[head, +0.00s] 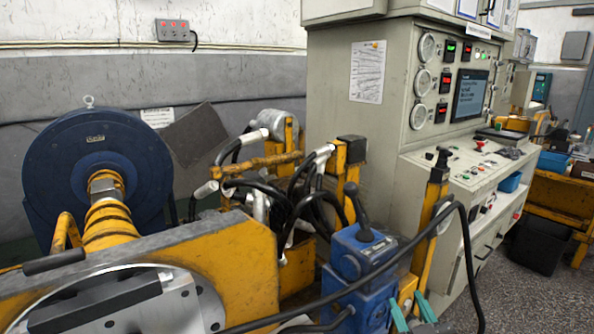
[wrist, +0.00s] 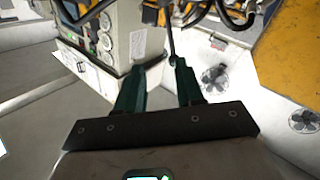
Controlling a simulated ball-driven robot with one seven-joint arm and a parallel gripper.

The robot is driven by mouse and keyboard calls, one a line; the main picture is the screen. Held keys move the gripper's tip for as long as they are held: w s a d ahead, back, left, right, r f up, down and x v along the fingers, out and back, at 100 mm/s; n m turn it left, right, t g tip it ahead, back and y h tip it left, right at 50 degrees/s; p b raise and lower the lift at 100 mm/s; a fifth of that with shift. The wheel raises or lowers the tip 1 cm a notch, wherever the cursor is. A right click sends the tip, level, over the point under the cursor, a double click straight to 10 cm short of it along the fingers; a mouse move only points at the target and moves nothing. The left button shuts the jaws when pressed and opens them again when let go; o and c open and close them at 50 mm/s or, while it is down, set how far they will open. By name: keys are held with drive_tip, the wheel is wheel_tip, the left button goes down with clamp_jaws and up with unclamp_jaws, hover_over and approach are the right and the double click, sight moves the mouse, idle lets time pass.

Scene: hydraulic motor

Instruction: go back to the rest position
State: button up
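My gripper (wrist: 157,72) shows in the wrist view with its two dark green fingers apart and a gap between them. Nothing is held in the gap. In the head view only the teal fingertips of my gripper (head: 412,311) show at the bottom edge, in front of the grey control cabinet's base and to the right of the blue valve block (head: 362,258) with its black lever. A thin dark rod or cable passes close to the right fingertip in the wrist view; I cannot tell whether they touch.
The grey control cabinet (head: 335,115) with gauges stands at centre right. A yellow machine frame (head: 235,262) and a blue motor (head: 65,165) stand at left. A black cable (head: 400,262) arches across the front. Speckled floor (head: 505,300) is open at lower right.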

drive_tip(key=s+d+f+m+g+h+p, duration=0.1)
drive_tip(key=s+d+f+m+g, duration=0.1)
drive_tip(key=s+d+f+g, duration=0.4)
drive_tip(key=s+d+f+m+g+h+p, duration=0.1)
drive_tip(key=s+d+f+g, duration=0.15)
drive_tip(key=s+f, duration=0.6)
drive_tip(key=s+f+g+p, duration=0.1)
drive_tip(key=s+f+g, duration=0.3)
drive_tip(key=s, duration=0.5)
drive_tip(key=s+f+m+g+y+p, duration=0.1)
drive_tip(key=s+f+g, duration=0.3)
drive_tip(key=s, duration=0.6)
drive_tip(key=shift+s+a+m+g, duration=0.3)
drive_tip(key=shift+a+g, duration=0.05)
drive_tip(key=shift+g, duration=0.1)
drive_tip(key=shift+a, duration=0.1)
